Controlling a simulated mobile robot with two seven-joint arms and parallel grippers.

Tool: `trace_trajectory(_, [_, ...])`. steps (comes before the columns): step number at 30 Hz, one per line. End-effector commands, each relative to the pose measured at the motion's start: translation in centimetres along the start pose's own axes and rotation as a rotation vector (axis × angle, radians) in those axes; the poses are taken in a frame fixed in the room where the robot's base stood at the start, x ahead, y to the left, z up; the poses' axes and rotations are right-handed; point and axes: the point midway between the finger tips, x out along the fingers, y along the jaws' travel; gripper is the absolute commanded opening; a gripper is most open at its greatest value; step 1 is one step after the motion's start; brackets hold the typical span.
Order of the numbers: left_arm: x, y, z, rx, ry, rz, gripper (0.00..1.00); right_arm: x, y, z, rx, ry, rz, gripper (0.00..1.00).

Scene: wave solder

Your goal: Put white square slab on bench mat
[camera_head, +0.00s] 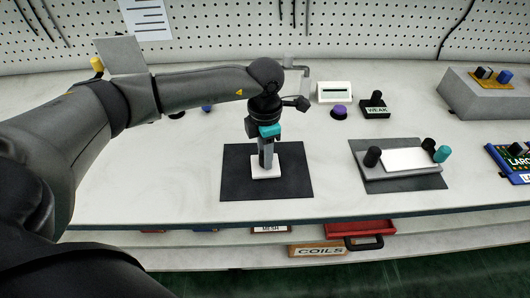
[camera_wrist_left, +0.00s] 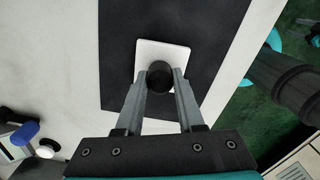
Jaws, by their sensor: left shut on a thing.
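My left gripper (camera_head: 266,158) reaches down over the dark bench mat (camera_head: 234,185) in the head view. In the left wrist view, the left gripper (camera_wrist_left: 160,78) is shut on the round black knob (camera_wrist_left: 160,74) of the white square slab (camera_wrist_left: 176,50). The slab (camera_head: 266,172) is level and lies within the mat's outline, near its middle. I cannot tell whether its underside touches the mat. The gripper hides part of the slab. The mat (camera_wrist_left: 215,35) shows around the slab in the wrist view.
To the right, a grey fixture (camera_head: 400,184) holds a white plate with black and teal knobs. Behind stand a black box labelled WEAK (camera_head: 375,108), a purple knob (camera_head: 339,112) and a white display box (camera_head: 333,92).

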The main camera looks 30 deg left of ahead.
Motion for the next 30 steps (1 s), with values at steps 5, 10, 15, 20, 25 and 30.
trace_trajectory(5, [0.35,-0.01,0.01,0.0,0.0,0.0,0.0,0.27,-0.45,-0.09,0.001,0.001,-0.006,0.5])
trace_trajectory(10, [0.37,-0.01,0.01,0.0,0.0,0.0,0.48,0.27,-0.54,-0.1,0.001,0.001,-0.007,0.5])
trace_trajectory(15, [0.36,-0.01,0.01,0.0,0.0,0.0,0.68,0.27,-0.52,-0.1,0.0,0.001,-0.007,0.5])
trace_trajectory(20, [0.35,0.0,0.0,0.0,0.0,0.0,0.72,0.27,-0.49,-0.08,0.0,0.001,-0.006,0.5])
trace_trajectory(25, [0.36,0.0,0.0,0.0,0.0,0.0,0.72,0.27,-0.2,-0.02,-0.002,0.0,-0.003,0.5])
trace_trajectory(30, [0.35,0.0,-0.01,0.0,0.0,0.0,0.72,0.26,0.18,0.07,-0.004,-0.001,0.002,0.5])
